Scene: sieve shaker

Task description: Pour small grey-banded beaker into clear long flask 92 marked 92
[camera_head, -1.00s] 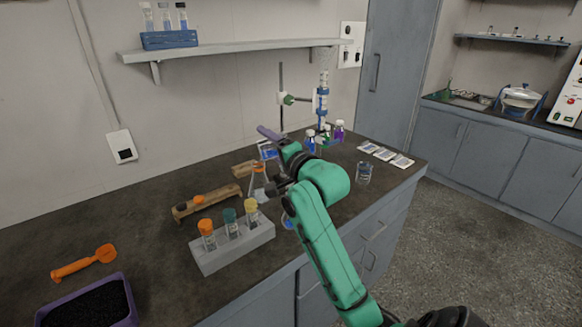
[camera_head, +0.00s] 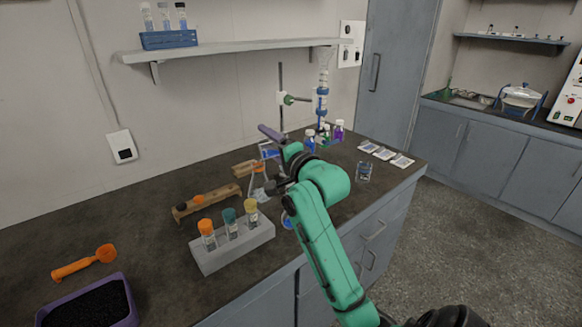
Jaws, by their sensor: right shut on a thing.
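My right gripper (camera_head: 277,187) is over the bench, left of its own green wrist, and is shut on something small. What it holds is mostly hidden; it looks like a clear glass vessel, and I cannot make out a grey band. Right at its fingertips is clear conical glassware (camera_head: 259,190) with an orange mark near its top. I cannot read a 92 on it, nor tell whether gripper and glass touch. A clear beaker (camera_head: 363,172) stands upright at the right of the bench. A round-bottomed vessel with blue (camera_head: 287,220) is partly hidden behind my arm. My left gripper is out of view.
A grey rack (camera_head: 235,249) with orange, teal and yellow capped tubes stands in front. A wooden rack (camera_head: 207,202) lies behind it. A stand (camera_head: 281,95) with a blue-banded column, coloured bottles and white packets (camera_head: 385,154) are at the back. An orange scoop (camera_head: 84,262) lies left.

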